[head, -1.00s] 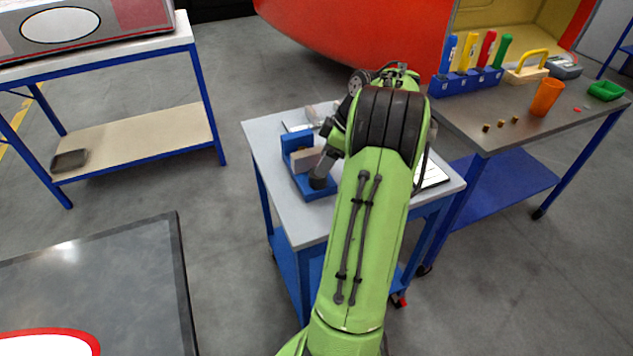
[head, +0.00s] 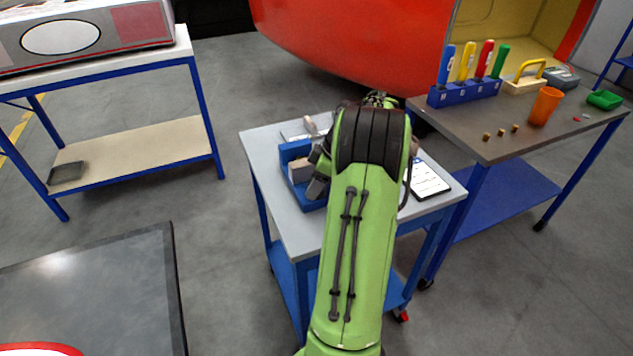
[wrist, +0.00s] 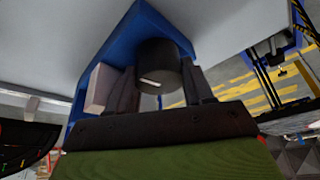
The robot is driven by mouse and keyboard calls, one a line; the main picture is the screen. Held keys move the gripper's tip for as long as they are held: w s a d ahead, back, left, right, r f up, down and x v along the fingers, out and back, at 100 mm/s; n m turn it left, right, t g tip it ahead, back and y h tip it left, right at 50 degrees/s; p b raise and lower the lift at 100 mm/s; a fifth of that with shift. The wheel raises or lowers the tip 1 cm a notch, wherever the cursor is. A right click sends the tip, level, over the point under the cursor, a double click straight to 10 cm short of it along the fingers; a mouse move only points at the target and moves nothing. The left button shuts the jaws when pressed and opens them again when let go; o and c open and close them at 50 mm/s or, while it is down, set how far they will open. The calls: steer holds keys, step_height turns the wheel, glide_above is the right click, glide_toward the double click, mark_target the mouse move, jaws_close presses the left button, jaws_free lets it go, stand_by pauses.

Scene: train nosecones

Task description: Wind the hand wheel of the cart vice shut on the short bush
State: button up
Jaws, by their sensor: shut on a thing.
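The blue cart vice (head: 288,153) stands on the small grey-topped cart (head: 262,147), with a pale block (head: 300,172) in it. My gripper (head: 318,182) is low at the vice's near side, partly hidden by my green arm. In the wrist view, the fingers of my gripper (wrist: 160,92) are on either side of a dark round hand wheel (wrist: 156,60) and shut on it. The blue vice body (wrist: 138,28) is behind the wheel, and the pale block (wrist: 101,88) is left of the fingers. I cannot make out the short bush.
A clipboard (head: 428,180) lies on the cart's right side. The workbench (head: 470,128) at right holds a blue rack (head: 465,93) of coloured-handled tools, an orange cup (head: 545,106) and a green tray (head: 604,99). A dark-topped table (head: 90,290) is at near left.

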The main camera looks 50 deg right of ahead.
steer(key=shift+m, duration=0.3)
steer(key=m+h+b, duration=0.1)
steer(key=m, duration=0.3)
steer(key=shift+h, duration=0.4)
steer(key=m+h, duration=0.1)
steer(key=m, duration=0.1)
steer(key=m+h, duration=0.1)
steer(key=m, duration=0.2)
steer(key=shift+m+b, duration=0.3)
steer(key=shift+b, duration=0.1)
steer(key=m+h, duration=0.1)
steer(key=m, duration=0.1)
steer(key=m+g, duration=0.1)
steer(key=m, duration=0.2)
steer(key=shift+r+h, duration=0.1)
steer(key=shift+h, duration=0.3)
steer(key=shift+m+g+h+p, duration=0.3)
steer(key=shift+m+g+p, duration=0.6)
steer(key=shift+m, duration=1.6)
steer(key=shift+g, duration=0.3)
steer(key=o, duration=0.7)
steer(key=shift+o, duration=0.2)
